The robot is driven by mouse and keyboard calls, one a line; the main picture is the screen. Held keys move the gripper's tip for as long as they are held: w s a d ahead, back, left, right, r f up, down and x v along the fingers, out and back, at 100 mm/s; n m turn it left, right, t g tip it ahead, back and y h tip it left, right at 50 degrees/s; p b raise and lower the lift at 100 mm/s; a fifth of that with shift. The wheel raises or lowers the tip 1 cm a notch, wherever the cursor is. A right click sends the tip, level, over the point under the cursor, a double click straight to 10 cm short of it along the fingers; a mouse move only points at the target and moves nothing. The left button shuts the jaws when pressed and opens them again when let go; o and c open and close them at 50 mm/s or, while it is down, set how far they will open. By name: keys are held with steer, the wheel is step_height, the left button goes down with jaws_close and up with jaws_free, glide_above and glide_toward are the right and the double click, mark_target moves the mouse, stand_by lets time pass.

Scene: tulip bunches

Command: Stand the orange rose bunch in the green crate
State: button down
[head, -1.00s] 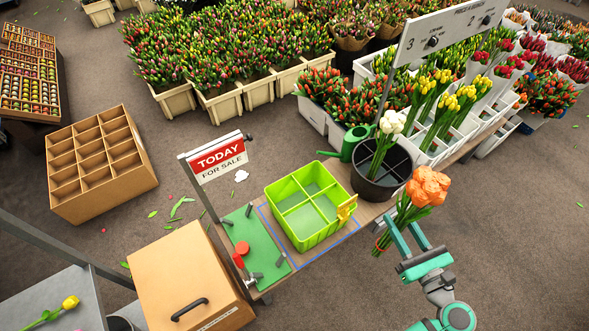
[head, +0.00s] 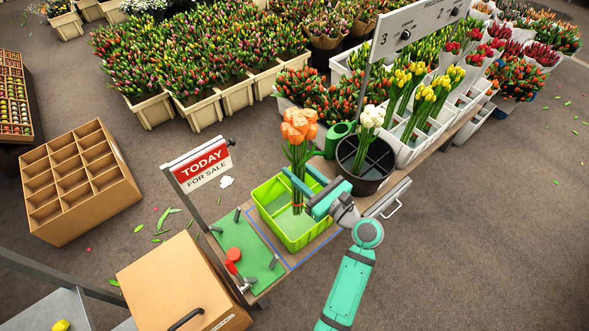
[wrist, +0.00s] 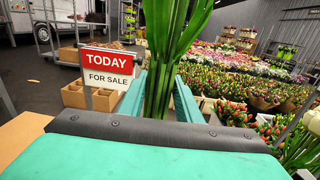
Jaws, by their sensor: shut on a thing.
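The orange rose bunch (head: 299,127) stands upright, blooms up. My gripper (head: 303,186) is shut on its stems, which also fill the middle of the wrist view (wrist: 168,55) between my fingers. The green crate (head: 300,243) is on the bench, divided into compartments. My gripper and arm hide the crate's right side.
A black bucket (head: 376,184) with white tulips stands just right of the crate. A green watering can (head: 336,137) is behind. A cardboard box (head: 185,290) is at front left.

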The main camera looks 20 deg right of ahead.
mark_target(300, 212)
steer(key=shift+w+a+r, duration=0.15)
steer(key=shift+w+a, duration=0.1)
steer(key=shift+a, duration=0.15)
steer(key=shift+s, duration=0.1)
steer(key=shift+d+f, duration=0.1)
steer(key=shift+f, duration=11.05)
steer(key=c, duration=0.6)
jaws_free()
steer(key=shift+o, duration=0.2)
steer(key=shift+s, duration=0.1)
steer(key=v, duration=1)
steer(key=shift+s+d, duration=0.2)
steer(key=shift+s, duration=0.05)
